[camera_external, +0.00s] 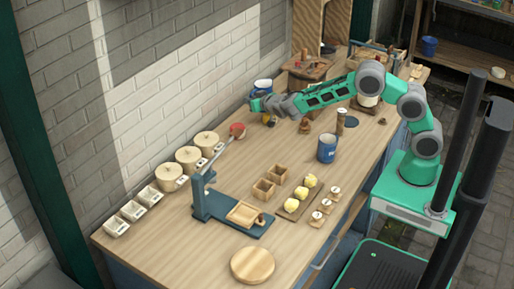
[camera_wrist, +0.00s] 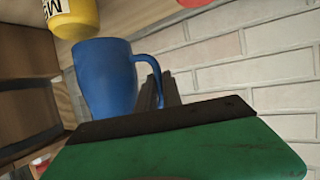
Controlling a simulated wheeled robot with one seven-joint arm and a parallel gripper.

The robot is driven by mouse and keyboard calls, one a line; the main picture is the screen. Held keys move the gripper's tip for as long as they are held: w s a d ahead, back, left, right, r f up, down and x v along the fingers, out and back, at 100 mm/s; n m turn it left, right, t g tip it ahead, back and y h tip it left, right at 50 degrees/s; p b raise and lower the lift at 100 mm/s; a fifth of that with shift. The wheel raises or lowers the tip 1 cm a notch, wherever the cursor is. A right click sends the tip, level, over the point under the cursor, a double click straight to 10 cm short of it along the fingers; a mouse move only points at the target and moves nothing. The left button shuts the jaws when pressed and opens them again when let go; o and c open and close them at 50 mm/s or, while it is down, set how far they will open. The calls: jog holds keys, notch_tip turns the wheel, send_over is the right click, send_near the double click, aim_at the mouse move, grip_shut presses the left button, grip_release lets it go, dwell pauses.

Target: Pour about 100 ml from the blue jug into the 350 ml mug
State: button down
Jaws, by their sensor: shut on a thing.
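The blue jug (camera_wrist: 105,78) fills the left middle of the wrist view, with its handle on the right. The dark fingers of my gripper (camera_wrist: 170,92) are at that handle and shut on it; their tips are partly hidden. In the external view my gripper (camera_external: 260,104) is over the far side of the bench by the wall, with a blue and white vessel (camera_external: 262,85) just beyond it, probably the jug. A blue mug with white marking (camera_external: 327,148) stands upright on the bench, right of and nearer than my gripper. Its inside is not clear.
A lever press (camera_external: 212,208) with a red knob (camera_external: 237,130) stands to the left. Small wooden boxes (camera_external: 264,190) and a board with yellow lumps (camera_external: 292,208) lie before the mug. A yellow container (camera_wrist: 75,18) is beside the jug. Lidded tubs line the wall.

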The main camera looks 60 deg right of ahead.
jog(key=s+a+f+m+g+h+p, duration=0.3)
jog(key=s+a+f+m+g+h, duration=0.1)
jog(key=s+a, duration=1.3)
jog(key=s+m+h, duration=0.1)
jog(key=s+m, duration=0.1)
jog(key=s, duration=0.2)
jog(key=shift+a+f, duration=0.15)
jog(key=shift+a, duration=0.05)
